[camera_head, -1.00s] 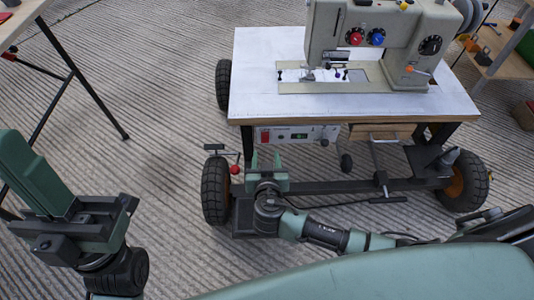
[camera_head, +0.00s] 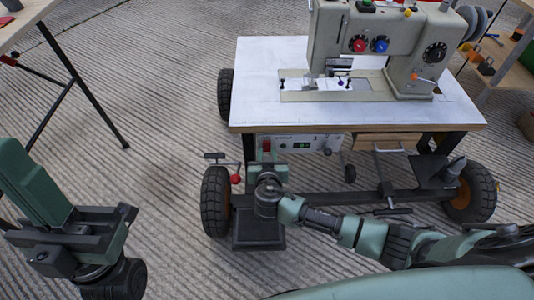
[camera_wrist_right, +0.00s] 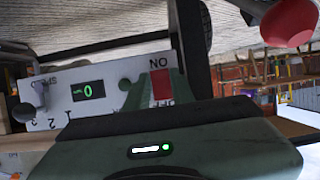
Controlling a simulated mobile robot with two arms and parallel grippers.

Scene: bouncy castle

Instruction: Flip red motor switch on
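The red motor switch (camera_head: 267,145) sits at the left end of the white control panel (camera_head: 318,143) under the sewing machine table. In the right wrist view, which is upside down, the red switch (camera_wrist_right: 160,85) shows beside the letters ON, with OFF partly hidden. A small display (camera_wrist_right: 88,90) reads 0. My right gripper (camera_head: 267,165) is at the panel just below the switch. Its green fingers (camera_wrist_right: 158,95) stand apart, one on each side of the switch; contact cannot be told. My left gripper (camera_head: 80,225) is at the lower left, away from the panel; its opening is unclear.
The sewing machine (camera_head: 378,45) stands on the white table (camera_head: 260,85), which has black wheels (camera_head: 216,200). A red ball-ended lever (camera_head: 236,179) sticks out left of my right gripper; a red knob (camera_wrist_right: 290,22) is close in the wrist view.

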